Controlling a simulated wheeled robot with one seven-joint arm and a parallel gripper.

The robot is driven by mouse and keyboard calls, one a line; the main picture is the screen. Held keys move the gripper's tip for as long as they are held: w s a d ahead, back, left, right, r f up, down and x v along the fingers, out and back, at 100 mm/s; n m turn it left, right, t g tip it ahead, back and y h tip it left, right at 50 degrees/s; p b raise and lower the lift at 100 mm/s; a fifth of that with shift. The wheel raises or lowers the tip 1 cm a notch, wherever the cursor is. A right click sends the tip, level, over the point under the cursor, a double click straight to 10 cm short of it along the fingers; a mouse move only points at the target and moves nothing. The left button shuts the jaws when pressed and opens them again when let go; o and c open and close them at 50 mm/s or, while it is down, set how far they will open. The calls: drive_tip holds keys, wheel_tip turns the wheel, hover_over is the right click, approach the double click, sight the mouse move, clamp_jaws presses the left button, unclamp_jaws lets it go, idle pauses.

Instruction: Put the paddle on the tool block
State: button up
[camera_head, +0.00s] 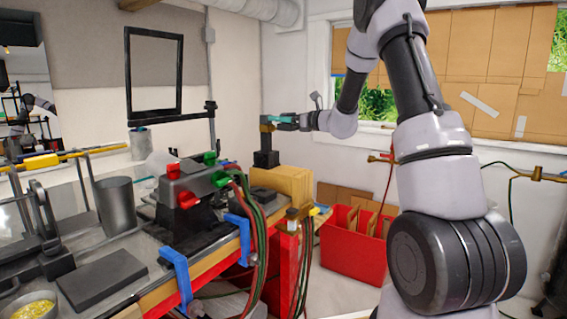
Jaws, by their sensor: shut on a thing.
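My gripper (278,121), with teal at its fingers, is at the back of the bench and points left. It is shut on the upper part of an upright tool that I take for the paddle (266,142). The paddle has a brass-coloured top and a wider black lower end. The wooden tool block (293,184) is at the bench's far right corner. The paddle's black end is at the block's top left; I cannot tell whether it touches the block. The grip itself is small and partly hidden.
A metal cup (116,204), a dark slab (102,278) and a bowl of yellow bits (30,306) are left.

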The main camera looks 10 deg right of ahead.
sight(274, 156)
wheel_tip(274, 156, down, 14)
drive_tip(key=shift+f, duration=0.2)
drive_tip(key=shift+f, duration=0.1)
drive_tip(key=o, duration=1.6)
drive_tip(key=shift+f, duration=0.1)
drive_tip(key=shift+c, duration=0.2)
